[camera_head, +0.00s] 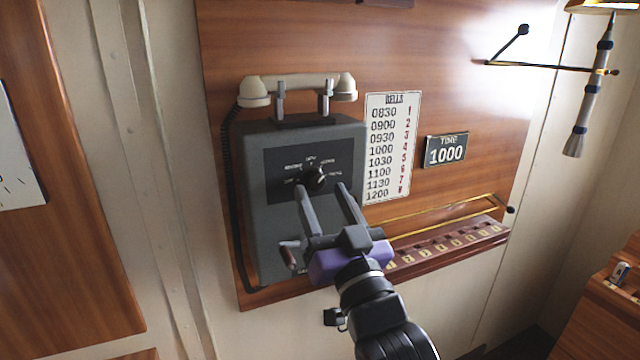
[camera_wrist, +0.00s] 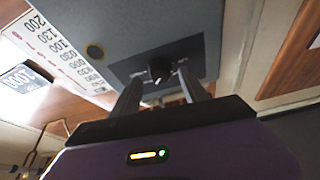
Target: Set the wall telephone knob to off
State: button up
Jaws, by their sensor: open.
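The wall telephone (camera_head: 260,230) is a grey box on a wooden panel, with a cream handset (camera_head: 300,86) resting in its cradle on top. A black rotary knob (camera_head: 316,179) sits on its dark dial plate, ringed by small labels too small to read surely. My gripper (camera_head: 322,188) is open in front of the dial, its two fingers pointing at the knob, one on either side of it in the picture. In the wrist view the knob (camera_wrist: 160,70) shows between and beyond the fingertips (camera_wrist: 158,78). I cannot tell whether the fingers touch it.
A small crank handle (camera_head: 289,254) sticks out low on the telephone box, left of my gripper. A bells chart (camera_head: 391,148) and a time plate (camera_head: 446,150) hang to the right. A wooden ledge with numbered slots (camera_head: 450,246) runs below them. A coiled cord (camera_head: 232,190) hangs at left.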

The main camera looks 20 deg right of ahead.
jog(key=shift+x, duration=1)
jog(key=shift+c, duration=0.2)
jog(key=shift+f, duration=0.1)
grip_shut()
